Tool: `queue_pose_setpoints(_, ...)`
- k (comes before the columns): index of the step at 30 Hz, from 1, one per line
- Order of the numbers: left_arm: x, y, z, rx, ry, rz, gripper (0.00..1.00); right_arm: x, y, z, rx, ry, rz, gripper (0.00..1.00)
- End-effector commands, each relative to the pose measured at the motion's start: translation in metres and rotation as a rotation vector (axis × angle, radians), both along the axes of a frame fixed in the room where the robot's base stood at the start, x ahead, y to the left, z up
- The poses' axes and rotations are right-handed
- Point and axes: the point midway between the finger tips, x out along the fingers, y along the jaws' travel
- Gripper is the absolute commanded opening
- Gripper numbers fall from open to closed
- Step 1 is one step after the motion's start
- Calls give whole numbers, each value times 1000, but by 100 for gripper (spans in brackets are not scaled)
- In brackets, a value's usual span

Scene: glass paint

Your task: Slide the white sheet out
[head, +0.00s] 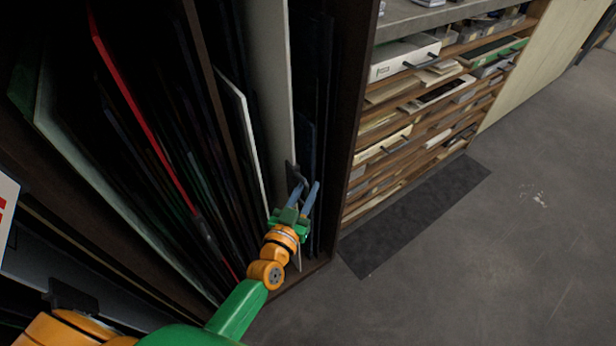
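A tall white sheet (268,75) stands upright in the dark rack, near its right side wall. A dark handle-like piece (292,174) shows at its front edge. My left gripper (308,187) is at the lower front part of this sheet, just by the dark piece. Its two blue fingers stand apart, with a gap between them. I cannot tell whether they touch the sheet or the piece. My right gripper is not in view.
Dark sheets and a red-edged sheet (140,115) fill the rack to the left. The rack's right wall (350,110) stands close beside my gripper. A drawer shelf (425,125) is at the right, with a dark mat (420,220) before it. The floor is clear.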

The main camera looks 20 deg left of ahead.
Motion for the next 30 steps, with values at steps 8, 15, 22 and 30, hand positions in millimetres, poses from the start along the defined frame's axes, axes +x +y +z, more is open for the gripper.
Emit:
queue_pose_setpoints(8,31,-2,0,0,0,0,27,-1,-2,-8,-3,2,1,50)
queue_pose_setpoints(15,31,-2,0,0,0,0,11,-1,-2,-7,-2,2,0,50)
queue_pose_setpoints(22,31,-2,0,0,0,0,0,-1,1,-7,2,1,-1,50)
queue_pose_setpoints(30,31,-2,0,0,0,0,0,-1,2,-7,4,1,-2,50)
